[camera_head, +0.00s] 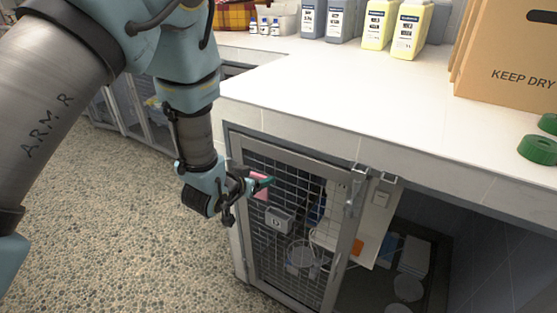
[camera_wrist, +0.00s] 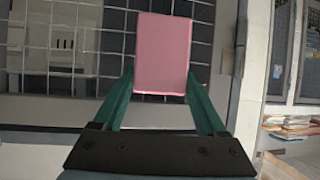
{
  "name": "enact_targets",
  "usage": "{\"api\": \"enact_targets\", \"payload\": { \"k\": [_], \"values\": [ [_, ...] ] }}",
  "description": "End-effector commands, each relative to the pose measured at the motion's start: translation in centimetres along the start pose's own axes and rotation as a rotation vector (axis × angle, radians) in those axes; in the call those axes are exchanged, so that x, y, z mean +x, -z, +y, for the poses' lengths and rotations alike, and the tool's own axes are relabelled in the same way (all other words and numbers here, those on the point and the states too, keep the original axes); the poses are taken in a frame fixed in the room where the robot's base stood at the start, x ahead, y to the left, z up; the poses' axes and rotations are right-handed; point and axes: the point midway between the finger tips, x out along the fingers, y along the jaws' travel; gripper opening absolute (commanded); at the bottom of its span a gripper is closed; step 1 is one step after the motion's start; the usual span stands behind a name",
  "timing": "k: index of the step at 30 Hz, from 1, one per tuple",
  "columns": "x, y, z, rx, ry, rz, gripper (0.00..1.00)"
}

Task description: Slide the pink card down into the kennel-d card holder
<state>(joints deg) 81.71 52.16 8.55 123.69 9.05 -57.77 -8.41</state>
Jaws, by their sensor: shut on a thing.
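The pink card (camera_head: 259,191) is at the front of the kennel's wire-mesh door, up and left of the grey card holder (camera_head: 279,221) marked D. My gripper (camera_head: 264,182) is shut on the card, with its green fingers in front of the mesh. In the wrist view the card (camera_wrist: 163,52) stands upright between the two green fingers of my gripper (camera_wrist: 161,88), its face to the camera. The card is apart from the holder in the head view. I cannot make out the holder in the wrist view.
The mesh door (camera_head: 297,255) has a latch (camera_head: 355,190) at its upper right. A white counter (camera_head: 330,100) overhangs it, with bottles and cardboard (camera_head: 507,55) on top. An open bay with several items is right of the door. Pebbled floor (camera_head: 130,220) is clear at left.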

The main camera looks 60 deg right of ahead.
Motion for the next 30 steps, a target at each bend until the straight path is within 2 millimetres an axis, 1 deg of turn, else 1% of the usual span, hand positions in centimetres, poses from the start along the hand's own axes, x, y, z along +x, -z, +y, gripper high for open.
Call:
{"api": "enact_targets", "payload": {
  "k": [1, 3, 6, 9, 17, 30],
  "values": [
    [-0.3, 1.4, 1.5, 0.013, -0.025, 0.001, 0.21],
    [-0.4, 2.2, 3.1, 0.027, -0.053, 0.001, 0.21],
    [-0.4, 2.9, 4.6, 0.042, -0.079, 0.001, 0.21],
    [-0.5, 3.2, 5.5, 0.051, -0.093, 0.000, 0.21],
    [-0.2, 2.8, 5.8, 0.053, -0.098, -0.001, 0.21],
    [1.1, 0.4, 5.8, 0.053, -0.098, -0.001, 0.21]
  ]
}}
